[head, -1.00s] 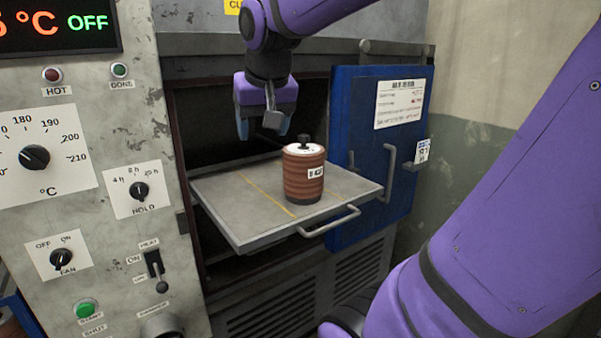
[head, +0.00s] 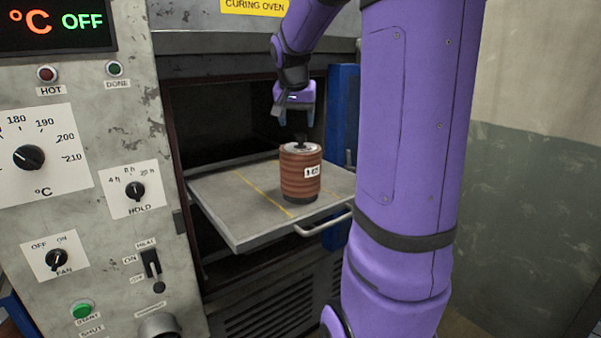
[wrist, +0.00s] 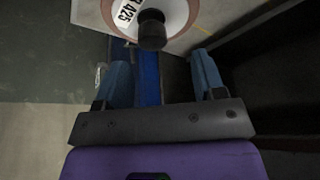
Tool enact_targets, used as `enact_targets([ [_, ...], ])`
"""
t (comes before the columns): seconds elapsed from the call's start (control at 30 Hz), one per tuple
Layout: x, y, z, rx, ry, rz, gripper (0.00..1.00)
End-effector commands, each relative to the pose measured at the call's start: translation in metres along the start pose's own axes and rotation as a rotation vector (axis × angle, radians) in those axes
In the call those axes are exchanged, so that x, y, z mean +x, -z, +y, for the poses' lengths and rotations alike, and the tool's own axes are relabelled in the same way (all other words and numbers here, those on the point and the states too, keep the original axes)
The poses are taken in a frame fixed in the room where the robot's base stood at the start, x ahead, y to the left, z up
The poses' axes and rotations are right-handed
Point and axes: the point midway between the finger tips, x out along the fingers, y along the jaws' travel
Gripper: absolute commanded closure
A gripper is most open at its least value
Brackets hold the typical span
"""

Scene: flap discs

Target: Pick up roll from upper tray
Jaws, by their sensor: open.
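The roll (head: 300,180) is a brown-red ribbed cylinder with a pale top, a white label and a black knob. It stands upright on the pulled-out grey upper tray (head: 240,217) of the curing oven. My gripper (head: 296,120) is open above the roll, fingers pointing down, apart from it in the head view. In the wrist view my blue fingers (wrist: 165,75) are spread and empty. There the roll's pale top (wrist: 170,12) and black knob lie at the upper edge, beyond the fingertips; the rest of the roll is cut off.
The oven's control panel (head: 90,190) stands left of the tray. The open blue door (head: 341,115) is right of it, mostly hidden by my arm. A handle (head: 324,224) sticks out at the tray's front. The dark oven opening lies behind.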

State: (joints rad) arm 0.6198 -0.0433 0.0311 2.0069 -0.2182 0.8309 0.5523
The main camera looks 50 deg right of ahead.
Motion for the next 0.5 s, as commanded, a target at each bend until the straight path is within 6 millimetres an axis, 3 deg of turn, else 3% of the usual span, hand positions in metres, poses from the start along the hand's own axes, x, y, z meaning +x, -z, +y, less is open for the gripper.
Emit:
enact_targets([
  [0.17, 0.011, -0.001, 0.002, 0.001, -0.001, -0.001, 0.36],
  [0.5, 0.052, -0.006, 0.007, 0.0, 0.0, -0.001, 0.36],
])
